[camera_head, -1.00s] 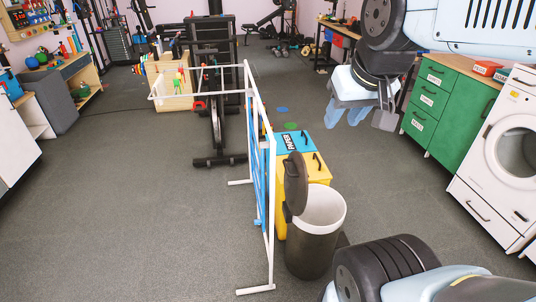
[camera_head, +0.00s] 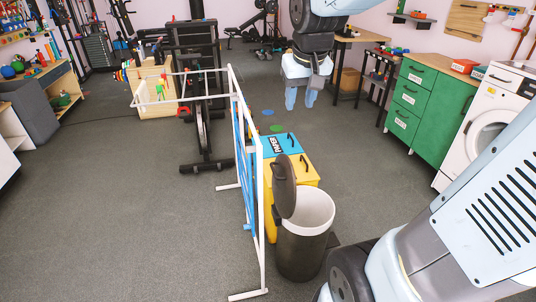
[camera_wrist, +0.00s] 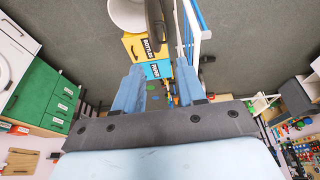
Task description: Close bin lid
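The bin (camera_head: 303,245) is a dark round can with a white inner rim, standing on the floor right of the drying rack. Its dark lid (camera_head: 284,186) stands upright, open, at the left side of the rim. My gripper (camera_head: 301,98) hangs in the air beyond and above the bin, fingers pointing down, apart from the lid. In the wrist view my gripper (camera_wrist: 158,92) has its two blue fingers spread with nothing between them. The bin's white rim (camera_wrist: 127,14) and the dark lid (camera_wrist: 155,22) show at the top of that view.
A white drying rack (camera_head: 257,190) stands close left of the bin. Yellow and blue boxes (camera_head: 283,146) stand just behind it. A green cabinet (camera_head: 424,110) and a washing machine (camera_head: 486,128) line the right. Open floor lies between boxes and cabinet.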

